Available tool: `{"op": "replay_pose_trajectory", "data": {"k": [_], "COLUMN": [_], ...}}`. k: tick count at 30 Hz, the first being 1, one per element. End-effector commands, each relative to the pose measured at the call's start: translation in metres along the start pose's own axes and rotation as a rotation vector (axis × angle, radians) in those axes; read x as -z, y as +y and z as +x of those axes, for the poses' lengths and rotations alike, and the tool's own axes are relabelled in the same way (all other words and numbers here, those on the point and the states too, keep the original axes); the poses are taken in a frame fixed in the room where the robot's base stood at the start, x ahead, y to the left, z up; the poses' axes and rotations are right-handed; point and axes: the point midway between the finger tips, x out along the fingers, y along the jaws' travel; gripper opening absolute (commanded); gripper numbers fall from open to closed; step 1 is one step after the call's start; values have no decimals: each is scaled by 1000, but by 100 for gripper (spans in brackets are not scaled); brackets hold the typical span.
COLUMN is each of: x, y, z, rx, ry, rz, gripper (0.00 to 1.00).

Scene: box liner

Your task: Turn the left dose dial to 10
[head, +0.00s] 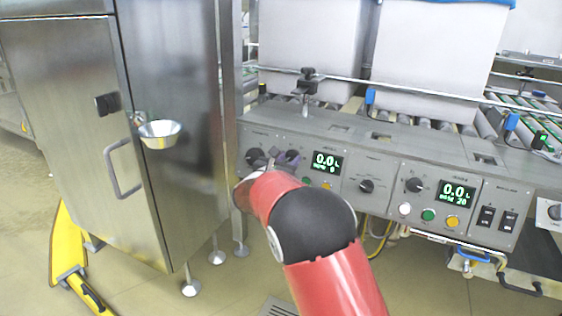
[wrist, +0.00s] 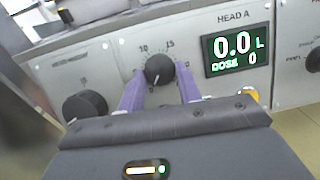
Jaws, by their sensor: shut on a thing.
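The left dose dial (wrist: 160,67) is a black round knob on the HEAD A panel, with a white pointer line facing down and slightly left. Its scale shows 10 at upper left and 15 at upper right. My gripper (wrist: 160,84) has its two purple fingers on either side of the knob, shut on it. The display (wrist: 237,47) beside it reads 0.0 L and DOSE 0. In the head view my gripper (head: 283,159) is at the left panel, where the fingers mostly hide the dial; the left display (head: 326,163) shows to its right.
A larger black knob (wrist: 85,106) sits left of the dial. The right head has its own dial (head: 414,185) and a display (head: 457,194) reading 0.0 and 20. A steel cabinet (head: 175,130) with a small bowl (head: 160,134) stands close on the left.

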Motion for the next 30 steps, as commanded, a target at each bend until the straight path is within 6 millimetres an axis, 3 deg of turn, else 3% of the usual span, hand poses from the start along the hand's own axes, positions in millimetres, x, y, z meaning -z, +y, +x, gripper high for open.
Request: {"op": "replay_pose_trajectory", "data": {"k": [14, 30], "x": [0, -6], "y": [4, 10], "z": [0, 2], "rx": [33, 189], "ry": [4, 31], "rz": [113, 571], "gripper": [12, 12]}}
